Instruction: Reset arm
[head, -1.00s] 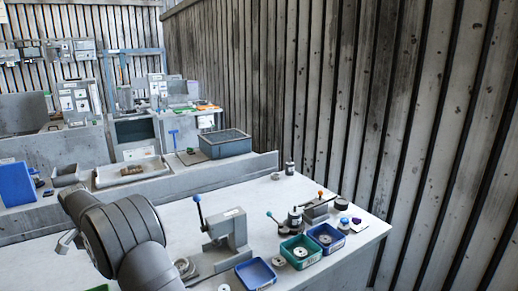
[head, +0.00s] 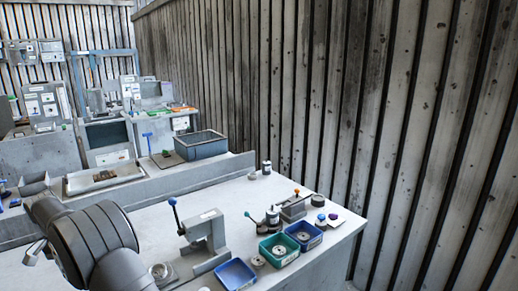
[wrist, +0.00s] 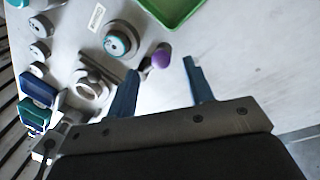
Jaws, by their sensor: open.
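My gripper (wrist: 160,66) shows in the wrist view with its two blue fingers spread apart and nothing held between them. It points down over the pale bench top (wrist: 240,60). A purple knob-like piece (wrist: 162,54) appears between the fingertips, nearer the left one; whether it touches is unclear. In the head view my grey arm fills the lower left, and the gripper cannot be made out there.
In the wrist view, a green tray (wrist: 172,8), a round part with a teal centre (wrist: 117,42) and a ring-shaped fixture (wrist: 92,88) lie nearby. In the head view, a lever press (head: 205,235), blue tray (head: 235,273) and green tray (head: 279,249) stand on the bench.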

